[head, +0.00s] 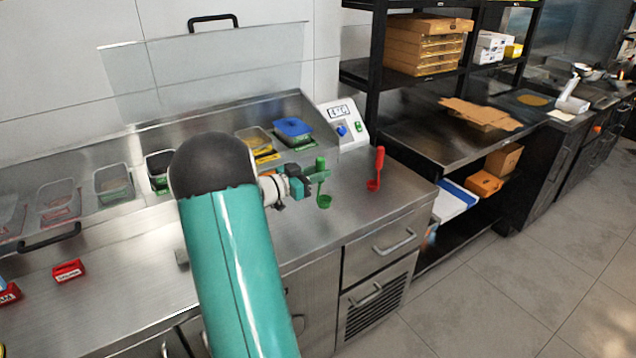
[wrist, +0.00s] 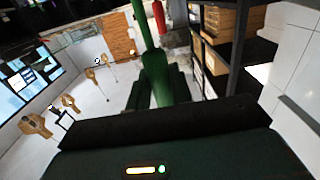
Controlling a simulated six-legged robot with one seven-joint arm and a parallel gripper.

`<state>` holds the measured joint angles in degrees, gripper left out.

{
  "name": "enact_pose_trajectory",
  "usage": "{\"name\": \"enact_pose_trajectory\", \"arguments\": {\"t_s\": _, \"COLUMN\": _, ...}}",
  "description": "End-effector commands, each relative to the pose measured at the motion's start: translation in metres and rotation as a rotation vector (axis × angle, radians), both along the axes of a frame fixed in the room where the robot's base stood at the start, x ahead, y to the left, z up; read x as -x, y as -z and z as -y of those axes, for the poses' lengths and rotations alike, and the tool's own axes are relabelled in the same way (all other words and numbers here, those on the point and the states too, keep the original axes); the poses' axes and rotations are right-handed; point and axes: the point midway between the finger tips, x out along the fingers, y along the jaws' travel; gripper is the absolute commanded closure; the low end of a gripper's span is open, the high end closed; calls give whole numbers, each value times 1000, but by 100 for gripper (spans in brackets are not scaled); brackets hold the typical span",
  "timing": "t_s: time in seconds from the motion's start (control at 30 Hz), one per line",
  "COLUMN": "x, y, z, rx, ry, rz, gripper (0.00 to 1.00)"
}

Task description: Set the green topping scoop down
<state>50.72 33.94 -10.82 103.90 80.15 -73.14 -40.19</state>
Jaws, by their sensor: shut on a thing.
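The green topping scoop (head: 323,201) is held upright above or at the steel counter, near its right end. My gripper (head: 314,183) is shut on its handle. In the wrist view the green handle (wrist: 154,65) runs up between the dark fingers of my gripper (wrist: 160,92). I cannot tell whether the bowl touches the counter. A red scoop (head: 376,170) stands upright on the counter to the right, apart from the green one, and its red handle shows in the wrist view (wrist: 160,15).
The steel counter (head: 330,230) is clear around the green scoop. Behind it are topping containers, one with a blue lid (head: 292,129), and a temperature control box (head: 343,127). Red labelled blocks (head: 68,271) lie at left. A black shelf rack (head: 365,78) stands at right.

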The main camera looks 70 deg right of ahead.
Motion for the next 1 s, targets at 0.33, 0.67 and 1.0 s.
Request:
{"name": "enact_pose_trajectory", "arguments": {"t_s": 0.33, "x": -1, "y": 35, "z": 4, "rx": 0, "ry": 0, "rz": -1, "gripper": 100}}
{"name": "enact_pose_trajectory", "arguments": {"t_s": 0.67, "x": -1, "y": 37, "z": 3, "rx": 1, "ry": 0, "rz": -1, "gripper": 71}}
{"name": "enact_pose_trajectory", "arguments": {"t_s": 1.0, "x": -1, "y": 37, "z": 3, "rx": 0, "ry": 0, "rz": 0, "gripper": 57}}
